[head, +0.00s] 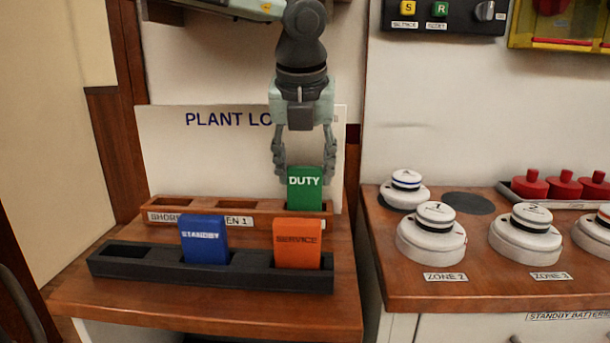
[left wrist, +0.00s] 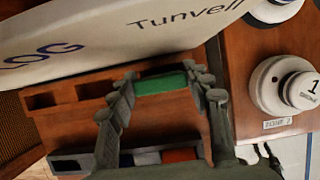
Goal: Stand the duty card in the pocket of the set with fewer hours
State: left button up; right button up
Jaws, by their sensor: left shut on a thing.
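The green duty card (head: 305,188) is upright between the fingers of my left gripper (head: 304,165), which is shut on it. In the left wrist view the card (left wrist: 160,84) shows edge-on between the fingertips (left wrist: 160,88). Its lower edge is at the right-end pocket of the brown wooden rack (head: 262,205); how deep it sits I cannot tell. The rack's left and middle pockets are empty. In front is a black rack (head: 150,268) with a blue STANDBY card (head: 203,240) in the middle pocket and an orange SERVICE card (head: 297,245) in the right one. Its left pocket is empty.
A white PLANT LOG board (head: 210,150) stands close behind the brown rack. The blue card partly hides the rack's label (head: 200,219). On the right counter are white round detectors (head: 431,238) and red-knobbed items (head: 565,187). The wooden top in front of the black rack is clear.

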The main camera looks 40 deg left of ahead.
pick_arm(q)
jog(key=shift+w+f, duration=0.1)
jog(key=shift+f, duration=0.6)
pick_arm(e)
jog(key=shift+w+f, duration=0.1)
jog(key=shift+f, duration=0.35)
pick_arm(q)
jog(key=shift+a+f, duration=0.1)
jog(key=shift+f, duration=0.1)
jog(key=o, duration=0.8)
jog(key=shift+c, duration=0.2)
jog(key=o, duration=0.4)
pick_arm(e)
jog(key=shift+s+r, duration=0.3)
jog(key=shift+r, duration=0.25)
jog(key=shift+r, duration=0.1)
